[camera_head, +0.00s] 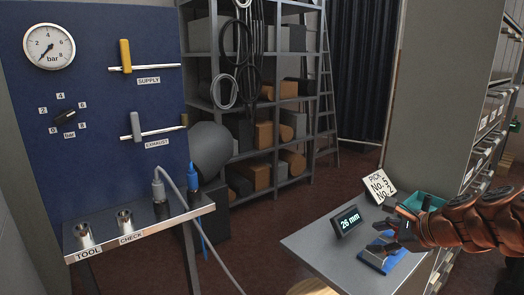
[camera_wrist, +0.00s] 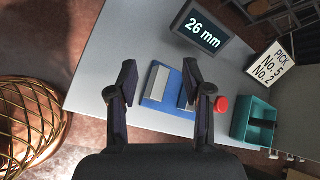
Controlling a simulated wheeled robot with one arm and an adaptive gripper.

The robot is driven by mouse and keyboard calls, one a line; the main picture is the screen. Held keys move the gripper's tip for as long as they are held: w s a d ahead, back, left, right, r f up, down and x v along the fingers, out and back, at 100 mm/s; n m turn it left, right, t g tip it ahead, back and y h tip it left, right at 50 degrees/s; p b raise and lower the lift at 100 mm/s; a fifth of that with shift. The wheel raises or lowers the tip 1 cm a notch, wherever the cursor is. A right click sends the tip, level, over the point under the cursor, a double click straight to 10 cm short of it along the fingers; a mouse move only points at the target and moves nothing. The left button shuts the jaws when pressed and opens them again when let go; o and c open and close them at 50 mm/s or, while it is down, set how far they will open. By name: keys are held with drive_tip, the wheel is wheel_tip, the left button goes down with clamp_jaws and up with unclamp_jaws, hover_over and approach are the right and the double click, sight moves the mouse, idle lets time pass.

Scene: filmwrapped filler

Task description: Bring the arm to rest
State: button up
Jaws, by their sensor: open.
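My gripper (camera_wrist: 160,78) is open, its two dark fingers apart with nothing held between them. In the wrist view it points toward a blue fixture (camera_wrist: 172,92) with pale metal blocks on it; I cannot tell the exact height between them. In the head view my gripper (camera_head: 396,232) reaches in from the right on my orange-brown arm, over the grey table and close to the blue fixture (camera_head: 376,262). The arm partly covers the fixture there. A red knob (camera_wrist: 221,104) sits at the fixture's right side in the wrist view.
The table (camera_head: 310,245) also bears a display reading 26 mm (camera_head: 347,221), a pick card (camera_head: 380,187) and a teal bin (camera_wrist: 258,122). Shelving (camera_head: 490,120) stands right; a blue gauge panel (camera_head: 95,160) stands left.

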drive_tip(key=s+a+f+n+g+b, duration=0.1)
drive_tip(key=s+a+f+n+g, duration=0.2)
drive_tip(key=s+a+f+n, duration=0.3)
drive_tip(key=s+a+f+n+g+b, duration=0.25)
drive_tip(key=s+a+f+n, duration=0.2)
drive_tip(key=s+a, duration=0.35)
drive_tip(key=s+d+f+n+g+h+b, duration=0.1)
drive_tip(key=s+f+n+g+h, duration=0.2)
drive_tip(key=s+n, duration=0.45)
drive_tip(key=s+d+f+n+g+h+b, duration=0.1)
drive_tip(key=s+f+n+g, duration=0.3)
drive_tip(key=s, duration=0.6)
wheel_tip(320, 180, up, 14)
drive_tip(key=t+p, duration=0.2)
drive_tip(key=p, duration=1.1)
drive_tip(key=shift+w+a+r+n, duration=0.15)
drive_tip(key=shift+w+a+n, duration=0.2)
drive_tip(key=shift+n, duration=0.05)
